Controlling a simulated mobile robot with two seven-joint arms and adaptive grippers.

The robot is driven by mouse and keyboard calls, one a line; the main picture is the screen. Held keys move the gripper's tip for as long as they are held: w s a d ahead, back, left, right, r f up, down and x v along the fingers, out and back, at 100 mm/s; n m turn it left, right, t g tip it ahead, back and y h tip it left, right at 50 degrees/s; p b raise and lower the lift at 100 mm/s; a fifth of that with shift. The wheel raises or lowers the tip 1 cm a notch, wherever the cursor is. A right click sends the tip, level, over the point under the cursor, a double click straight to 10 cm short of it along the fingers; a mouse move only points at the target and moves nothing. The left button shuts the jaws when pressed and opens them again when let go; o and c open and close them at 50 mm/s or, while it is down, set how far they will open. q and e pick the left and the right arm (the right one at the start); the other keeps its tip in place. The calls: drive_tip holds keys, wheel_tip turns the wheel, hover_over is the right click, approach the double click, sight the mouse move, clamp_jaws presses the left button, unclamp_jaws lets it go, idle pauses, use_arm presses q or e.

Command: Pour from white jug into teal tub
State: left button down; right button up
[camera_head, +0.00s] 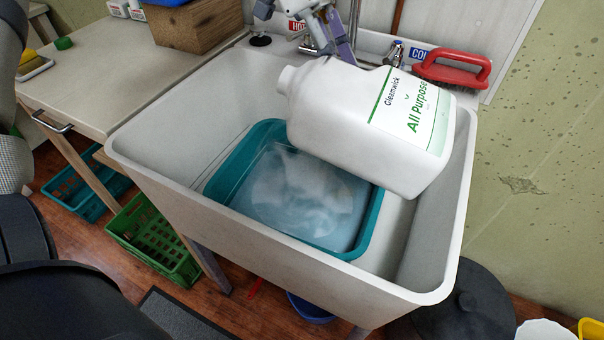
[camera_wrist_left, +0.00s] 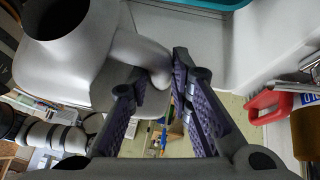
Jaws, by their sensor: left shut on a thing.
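The white jug (camera_head: 350,125), labelled Cleanwick All Purpose, is tilted above the sink, over the back right part of the teal tub. Its neck points left, and no stream shows from it. In the wrist view the jug (camera_wrist_left: 100,60) has a dark open mouth. My left gripper (camera_head: 335,38) is behind the jug in the head view, partly hidden. In the wrist view the left gripper (camera_wrist_left: 158,72) is shut on the jug's handle. The teal tub (camera_head: 238,165) sits in the sink and holds pale bluish liquid with whitish patches. My right gripper is not in view.
The white sink (camera_head: 145,165) has high walls around the tub. A red-handled brush (camera_head: 458,68) lies on its back right ledge near the taps (camera_head: 395,52). A wooden box (camera_head: 190,25) stands on the counter at left. Green (camera_head: 150,240) and teal crates are below.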

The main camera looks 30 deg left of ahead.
use_arm(q)
drive_tip(key=shift+a+f+h, duration=0.15)
drive_tip(key=shift+f+h, duration=0.25)
drive_tip(key=shift+f, duration=0.2)
drive_tip(key=shift+a+f+h, duration=0.15)
drive_tip(key=shift+f+h, duration=0.25)
drive_tip(key=shift+f, duration=0.2)
drive_tip(key=shift+a+f+h+b, duration=0.1)
drive_tip(key=shift+f+h+b, duration=0.3)
drive_tip(key=shift+b, duration=0.05)
drive_tip(key=shift+a+r+h, duration=0.3)
drive_tip(key=shift+a+h, duration=0.05)
drive_tip(key=shift+h, duration=0.35)
drive_tip(key=shift+r, duration=0.4)
drive_tip(key=shift+h+b, duration=0.3)
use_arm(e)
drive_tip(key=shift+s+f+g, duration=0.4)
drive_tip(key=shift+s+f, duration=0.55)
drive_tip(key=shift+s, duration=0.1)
use_arm(q)
drive_tip(key=shift+s+f, duration=0.1)
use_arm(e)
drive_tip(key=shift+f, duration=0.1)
